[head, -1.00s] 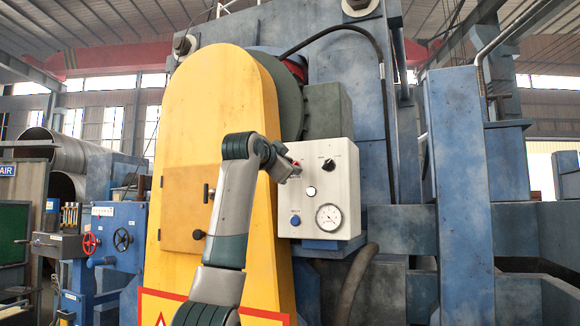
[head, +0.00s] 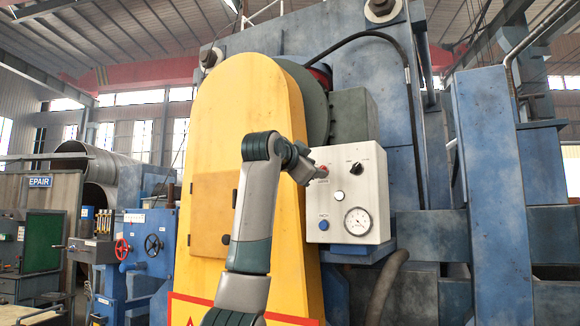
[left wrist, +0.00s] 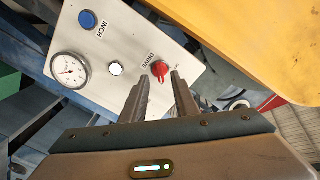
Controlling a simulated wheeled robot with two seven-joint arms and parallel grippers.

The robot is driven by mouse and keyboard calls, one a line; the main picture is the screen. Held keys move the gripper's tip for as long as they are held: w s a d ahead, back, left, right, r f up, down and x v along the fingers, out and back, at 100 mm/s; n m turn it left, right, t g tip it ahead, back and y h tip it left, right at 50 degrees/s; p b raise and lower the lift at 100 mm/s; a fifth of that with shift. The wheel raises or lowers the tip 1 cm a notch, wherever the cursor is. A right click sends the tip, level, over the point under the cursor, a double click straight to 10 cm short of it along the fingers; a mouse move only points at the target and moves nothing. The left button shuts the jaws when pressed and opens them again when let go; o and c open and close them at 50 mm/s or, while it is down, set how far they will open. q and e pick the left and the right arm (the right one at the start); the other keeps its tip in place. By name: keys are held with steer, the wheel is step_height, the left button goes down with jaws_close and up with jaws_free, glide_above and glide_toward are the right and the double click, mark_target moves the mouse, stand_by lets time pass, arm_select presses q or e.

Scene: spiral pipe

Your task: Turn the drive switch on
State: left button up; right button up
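The red drive switch (head: 323,171) is at the upper left of the white control panel (head: 374,195). In the left wrist view, the red switch (left wrist: 160,72) has the label DRIVE beside it. My left gripper (head: 311,170) is at the panel's upper left, close to the switch. In the left wrist view, my left gripper (left wrist: 160,75) is open, with one fingertip on each side of the switch. A gap shows on both sides. I cannot tell how deep the fingers reach around it. My right gripper is not in view.
The panel also carries a black knob (head: 356,167), a white button (head: 340,196), a blue button (head: 323,225) and a gauge (head: 357,221). A yellow housing (head: 250,110) stands left of the panel. A blue post (head: 495,190) stands to the right.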

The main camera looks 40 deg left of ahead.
arm_select(q)
steer(key=s+d+b, duration=0.2)
steer(key=s+b, duration=0.4)
steer(key=s, duration=0.8)
steer(key=shift+d, duration=0.2)
steer(key=shift+f, duration=0.1)
